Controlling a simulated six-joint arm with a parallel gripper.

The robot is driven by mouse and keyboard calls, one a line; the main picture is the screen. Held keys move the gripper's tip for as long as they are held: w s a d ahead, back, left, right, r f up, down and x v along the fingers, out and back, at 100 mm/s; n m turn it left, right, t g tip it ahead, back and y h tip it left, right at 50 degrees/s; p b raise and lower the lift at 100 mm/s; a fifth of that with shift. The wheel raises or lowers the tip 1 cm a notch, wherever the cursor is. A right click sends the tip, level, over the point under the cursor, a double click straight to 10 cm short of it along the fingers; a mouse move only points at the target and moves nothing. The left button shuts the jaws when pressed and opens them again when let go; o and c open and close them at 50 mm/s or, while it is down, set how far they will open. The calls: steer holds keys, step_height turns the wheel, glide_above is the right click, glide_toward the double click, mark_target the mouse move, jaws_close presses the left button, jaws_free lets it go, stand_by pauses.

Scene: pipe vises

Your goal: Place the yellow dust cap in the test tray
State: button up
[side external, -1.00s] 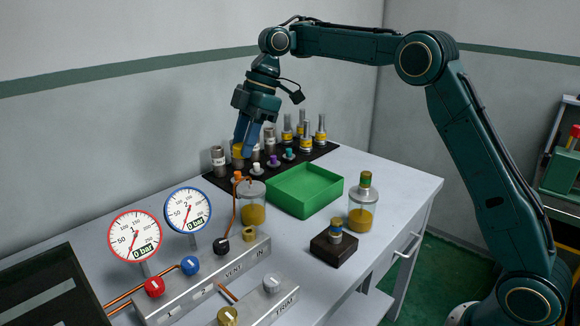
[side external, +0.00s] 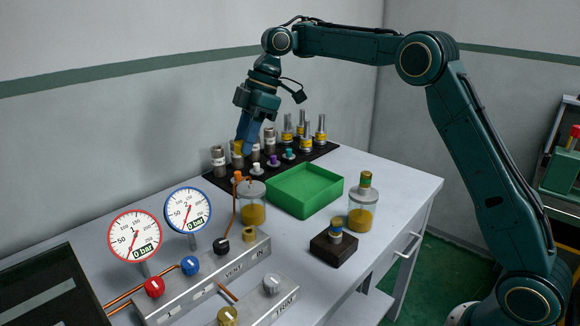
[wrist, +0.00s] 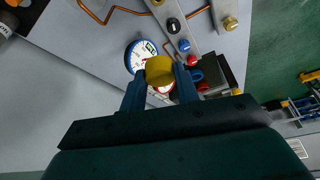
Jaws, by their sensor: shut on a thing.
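My gripper (side external: 243,147) is over the left part of the black mat at the back of the bench, fingers pointing down. It is shut on the yellow dust cap (wrist: 159,69), which shows between the fingertips in the wrist view. In the side external view the cap is partly hidden by the fingers. The open green tray (side external: 304,186), the only tray-like container on the bench, is to the right of and nearer than my gripper. Its visible floor looks empty.
Two gauges (side external: 134,236) and a valve manifold are at the front left.

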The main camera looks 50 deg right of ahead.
steer(key=w+d+f+m+t+h, duration=0.1)
steer(key=w+d+m+t, duration=0.1)
steer(key=w+d+m, duration=0.4)
steer(key=m+h, duration=0.5)
steer(key=m, duration=0.6)
glide_above(303, 187)
steer(key=s, duration=0.2)
steer(key=shift+t, duration=0.4)
steer(key=f, duration=1.8)
steer(key=shift+w+a, duration=0.1)
steer(key=shift+w, duration=0.15)
steer(key=shift+f, duration=0.1)
steer(key=shift+f, duration=2.05)
steer(key=shift+f, duration=0.2)
steer(key=o, duration=1)
steer(key=shift+c, duration=0.2)
